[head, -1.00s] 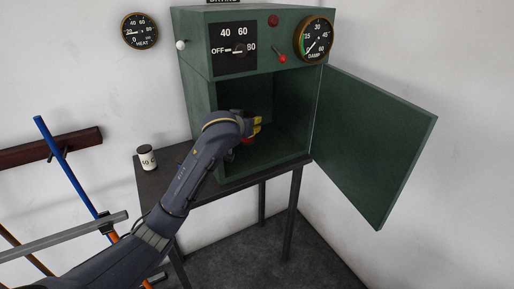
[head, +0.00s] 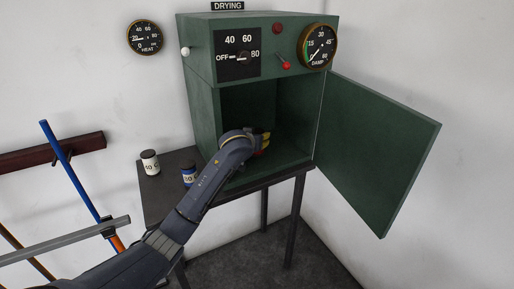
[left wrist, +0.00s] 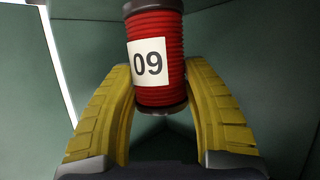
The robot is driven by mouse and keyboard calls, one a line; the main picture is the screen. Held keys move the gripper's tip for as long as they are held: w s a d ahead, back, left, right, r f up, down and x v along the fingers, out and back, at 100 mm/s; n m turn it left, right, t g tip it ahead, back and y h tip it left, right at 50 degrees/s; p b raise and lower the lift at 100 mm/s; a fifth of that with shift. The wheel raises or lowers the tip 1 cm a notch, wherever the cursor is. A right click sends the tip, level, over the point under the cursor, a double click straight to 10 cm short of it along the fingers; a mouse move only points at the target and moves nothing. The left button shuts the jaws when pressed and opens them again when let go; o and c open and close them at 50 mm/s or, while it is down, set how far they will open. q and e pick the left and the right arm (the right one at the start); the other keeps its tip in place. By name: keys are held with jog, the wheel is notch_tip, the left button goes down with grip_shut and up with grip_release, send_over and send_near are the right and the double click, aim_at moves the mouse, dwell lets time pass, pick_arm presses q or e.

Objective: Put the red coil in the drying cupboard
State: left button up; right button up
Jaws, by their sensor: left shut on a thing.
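The green drying cupboard (head: 205,105) stands on a dark table with its door (head: 378,150) swung wide open to the right. My left gripper (head: 266,142) reaches into the cupboard's opening. In the left wrist view the red coil (left wrist: 175,85), with dark ends and a white label reading 09, sits between the yellow fingers of my left gripper (left wrist: 160,100), which are shut on it. In the head view the gripper mostly hides the coil; a little red shows by the fingers. Whether the coil touches the cupboard floor cannot be told. My right gripper is not in view.
A white-labelled jar (head: 150,162) and a blue one (head: 188,176) stand on the table (head: 160,200) left of the cupboard. The cupboard front has a temperature dial (head: 238,52), a red lever (head: 286,66) and a damp gauge (head: 317,46). Poles lean at the left.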

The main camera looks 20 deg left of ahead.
pick_arm(q)
jog(key=shift+f, duration=2.1)
jog(key=shift+f, duration=0.1)
jog(key=o, duration=1.5)
jog(key=shift+f, duration=0.1)
jog(key=shift+o, duration=0.2)
jog(key=shift+r, duration=0.2)
jog(key=v, duration=1.2)
